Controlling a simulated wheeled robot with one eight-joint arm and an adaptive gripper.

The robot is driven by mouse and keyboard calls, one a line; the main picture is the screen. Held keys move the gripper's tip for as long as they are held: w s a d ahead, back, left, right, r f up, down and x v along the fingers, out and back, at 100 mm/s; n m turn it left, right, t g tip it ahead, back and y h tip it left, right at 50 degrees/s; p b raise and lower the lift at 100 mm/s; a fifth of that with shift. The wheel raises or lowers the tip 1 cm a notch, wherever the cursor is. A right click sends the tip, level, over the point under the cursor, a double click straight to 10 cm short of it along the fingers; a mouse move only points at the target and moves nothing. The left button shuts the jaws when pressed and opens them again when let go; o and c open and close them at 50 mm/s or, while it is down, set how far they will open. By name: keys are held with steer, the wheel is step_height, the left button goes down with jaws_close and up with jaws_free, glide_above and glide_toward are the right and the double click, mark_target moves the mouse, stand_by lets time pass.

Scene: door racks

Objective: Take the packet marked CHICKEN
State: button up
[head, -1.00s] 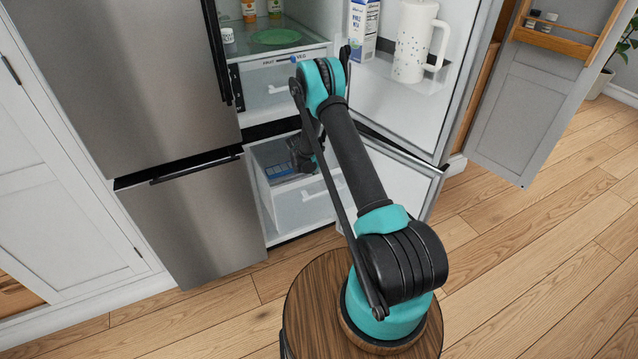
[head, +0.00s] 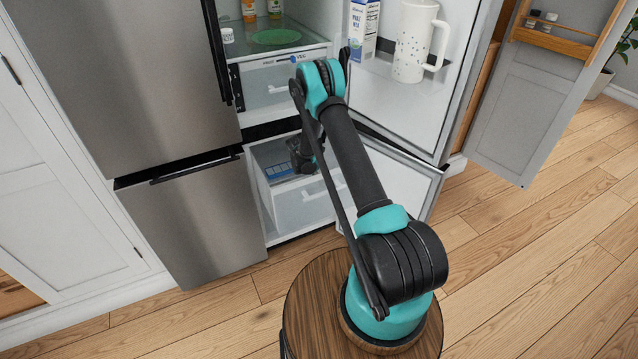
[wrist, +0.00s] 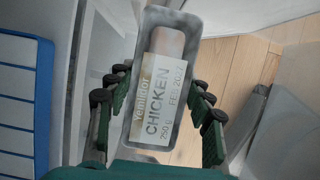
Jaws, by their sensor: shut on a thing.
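In the head view my gripper (head: 302,155) is at the open lower freezer drawer (head: 305,205), partly hidden by my arm. The packet cannot be made out in the head view.
A blue and white item (head: 290,176) lies in the drawer; it also shows at the left of the wrist view (wrist: 18,95). The open fridge door holds a milk carton (head: 361,28) and a white jug (head: 414,42). A green plate (head: 275,37) sits on the shelf above.

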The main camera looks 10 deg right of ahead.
steer(key=shift+c, duration=0.9)
